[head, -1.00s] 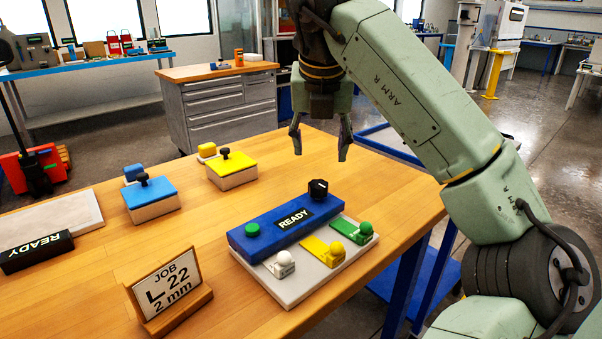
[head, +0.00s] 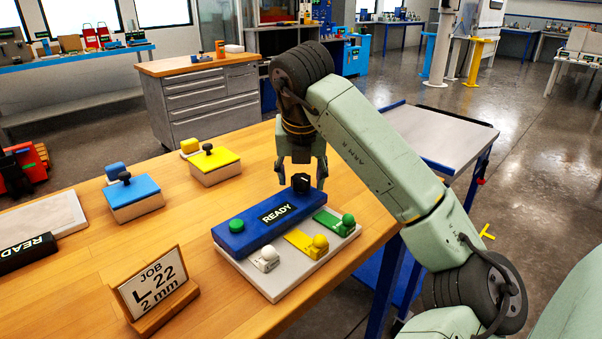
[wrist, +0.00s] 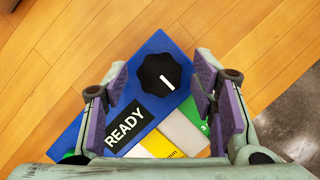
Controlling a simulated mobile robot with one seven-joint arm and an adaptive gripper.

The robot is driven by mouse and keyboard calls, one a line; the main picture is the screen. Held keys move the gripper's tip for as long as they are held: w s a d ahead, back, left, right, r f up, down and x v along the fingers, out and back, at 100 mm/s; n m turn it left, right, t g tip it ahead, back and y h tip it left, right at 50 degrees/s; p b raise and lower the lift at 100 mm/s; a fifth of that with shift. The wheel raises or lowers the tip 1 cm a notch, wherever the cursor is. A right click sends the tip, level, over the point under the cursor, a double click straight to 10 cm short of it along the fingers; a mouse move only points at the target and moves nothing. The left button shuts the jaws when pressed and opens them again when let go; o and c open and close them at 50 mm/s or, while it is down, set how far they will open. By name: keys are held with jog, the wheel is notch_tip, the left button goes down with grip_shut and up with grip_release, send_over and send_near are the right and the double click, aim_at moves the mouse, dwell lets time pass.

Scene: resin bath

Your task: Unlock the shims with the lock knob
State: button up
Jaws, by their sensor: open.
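The black lock knob (head: 301,183) stands at the far right end of the blue block (head: 222,233), which bears a READY display (head: 278,213) and a green button (head: 236,225). In the wrist view the knob (wrist: 162,74) shows a white pointer line. My gripper (head: 301,184) is open, pointing down, with its fingers on either side of the knob from the head view; I cannot tell whether they touch it.
A job card (head: 155,283) reading L 22, 2 mm stands at the front. Blue-topped (head: 135,192) and yellow-topped (head: 216,160) blocks with black knobs stand to the left. Another READY display (head: 28,250) lies far left. Bare wood lies between them.

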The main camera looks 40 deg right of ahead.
jog(key=shift+c, duration=0.6)
jog(key=c, duration=1)
jog(key=shift+n, duration=0.3)
jog(key=n+t+y+b, duration=0.1)
jog(key=n, duration=0.2)
jog(key=shift+d+n, duration=0.15)
jog(key=shift+n, duration=0.15)
jog(key=n+y, duration=0.2)
jog(key=n, duration=0.2)
jog(key=shift+d+r+n+p, duration=0.1)
jog(key=shift+r+n+p, duration=0.05)
jog(key=shift+n+p, duration=0.2)
jog(key=n+y+p, duration=0.2)
jog(key=n, duration=0.3)
jog(key=shift+d, duration=0.1)
jog(key=shift+w+n+g+y+p, duration=0.1)
jog(key=shift+n+g+y+p, duration=0.6)
jog(key=shift+n+p, duration=0.9)
jog(key=shift+n+b, duration=0.3)
jog(key=shift+n, duration=0.25)
